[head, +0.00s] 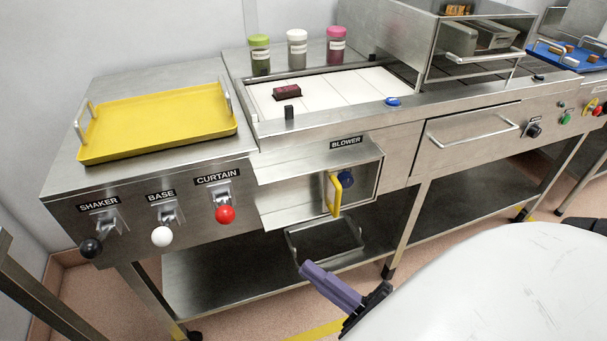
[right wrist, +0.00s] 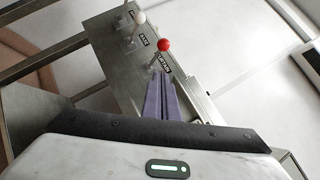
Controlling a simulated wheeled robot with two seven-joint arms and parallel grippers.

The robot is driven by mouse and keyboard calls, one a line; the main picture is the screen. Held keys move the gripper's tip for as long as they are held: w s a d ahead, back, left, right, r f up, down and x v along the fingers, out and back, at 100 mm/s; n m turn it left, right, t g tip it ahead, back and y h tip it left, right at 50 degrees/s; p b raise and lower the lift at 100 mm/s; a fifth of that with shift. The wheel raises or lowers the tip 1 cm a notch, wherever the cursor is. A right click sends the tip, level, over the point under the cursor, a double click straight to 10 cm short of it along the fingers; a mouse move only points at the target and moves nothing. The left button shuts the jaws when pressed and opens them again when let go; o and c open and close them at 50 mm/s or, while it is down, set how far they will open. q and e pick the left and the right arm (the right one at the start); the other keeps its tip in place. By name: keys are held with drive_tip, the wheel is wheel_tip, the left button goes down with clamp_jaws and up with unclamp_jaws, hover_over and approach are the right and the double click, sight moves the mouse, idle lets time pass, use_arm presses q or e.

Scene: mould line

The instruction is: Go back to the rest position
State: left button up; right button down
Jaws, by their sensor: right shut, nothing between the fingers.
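My right gripper (head: 312,270) has purple fingers and hangs in front of the steel line, below the blower recess (head: 285,210). In the right wrist view the two purple fingers (right wrist: 160,80) lie side by side, shut, with nothing between them. Beyond their tips, the red curtain knob (right wrist: 163,45) and the white base knob (right wrist: 139,17) show. I see no contact between the fingers and the line in the head view. My left gripper is not in view.
The steel line carries a yellow tray (head: 160,122), a white belt (head: 345,87) with a dark red block (head: 287,91), and three lidded jars. Black (head: 91,248), white (head: 162,236) and red (head: 225,214) knobs jut from its front. A yellow handle (head: 334,195) marks the blower.

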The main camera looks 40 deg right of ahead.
idle(0.6)
drive_tip(key=w+a+f+n+g+p, duration=0.2)
drive_tip(key=a+f+n+g, duration=0.65)
drive_tip(key=n, duration=0.55)
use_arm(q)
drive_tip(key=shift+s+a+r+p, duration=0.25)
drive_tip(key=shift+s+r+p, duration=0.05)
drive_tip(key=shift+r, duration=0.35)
use_arm(e)
drive_tip(key=s+a+f+n+g+h, duration=0.1)
drive_tip(key=s+f+n+g+h, duration=0.2)
drive_tip(key=f+n, duration=0.4)
drive_tip(key=shift+s+a+f+n+g, duration=0.25)
drive_tip(key=shift+s+n+g, duration=0.25)
drive_tip(key=shift+n, duration=0.5)
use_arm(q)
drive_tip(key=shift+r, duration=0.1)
use_arm(e)
drive_tip(key=shift+w, duration=0.15)
